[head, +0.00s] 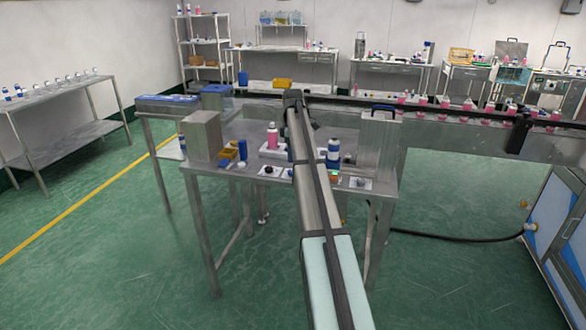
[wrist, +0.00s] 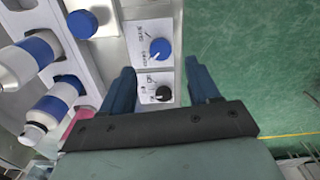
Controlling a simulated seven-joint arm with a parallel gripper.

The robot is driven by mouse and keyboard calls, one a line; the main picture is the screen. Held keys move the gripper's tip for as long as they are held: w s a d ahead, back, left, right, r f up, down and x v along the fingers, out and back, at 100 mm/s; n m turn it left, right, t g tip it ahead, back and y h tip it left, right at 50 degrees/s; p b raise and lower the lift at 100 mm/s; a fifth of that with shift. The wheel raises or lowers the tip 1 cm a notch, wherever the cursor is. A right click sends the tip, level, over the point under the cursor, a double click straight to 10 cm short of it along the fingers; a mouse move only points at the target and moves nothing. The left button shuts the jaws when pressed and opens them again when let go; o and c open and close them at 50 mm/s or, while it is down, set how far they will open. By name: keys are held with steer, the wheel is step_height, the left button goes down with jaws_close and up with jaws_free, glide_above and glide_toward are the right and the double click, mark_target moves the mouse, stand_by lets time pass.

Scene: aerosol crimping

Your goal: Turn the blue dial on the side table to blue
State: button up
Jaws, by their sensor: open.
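In the wrist view, the blue dial (wrist: 160,49) sits on a white plate with small lettering beside it. A light pointer mark lies at its lower left; I cannot read which label it meets. My gripper (wrist: 158,68) is open and empty, one finger on each side of the picture's middle. The blue dial shows just beyond the fingertips, apart from them as far as I can see. A black dial (wrist: 163,94) on a second plate shows between the fingers.
In the wrist view, white bottles with blue bands (wrist: 40,50) and a blue round piece (wrist: 82,24) stand left of the dials. Green floor (wrist: 250,60) lies beyond the table edge.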

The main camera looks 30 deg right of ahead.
step_height(320, 180, down, 7)
steer(key=shift+r, duration=0.1)
stand_by(0.3)
steer(key=shift+c, duration=0.2)
steer(key=c, duration=1)
